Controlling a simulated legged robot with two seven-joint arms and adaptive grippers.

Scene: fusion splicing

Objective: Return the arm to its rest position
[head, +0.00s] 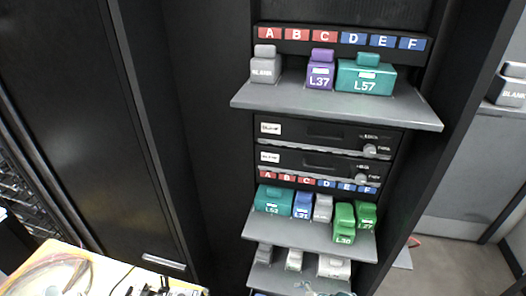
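Neither of my grippers shows in the head view, and I see no part of my arms that I can make out for sure. The view faces a black rack with an upper grey shelf (335,103). On that shelf stand a grey BLANK module (265,66), a purple L37 module (320,72) and a teal L57 module (365,77). No gripper is seen touching any of them.
A lower shelf (300,234) holds several coloured modules, including a green L30 module (344,226). A yellow-edged work surface (60,262) with coiled fibre and small dark equipment (150,286) is at bottom left. Another BLANK module (512,90) sits at the right edge. Open floor (440,270) shows at lower right.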

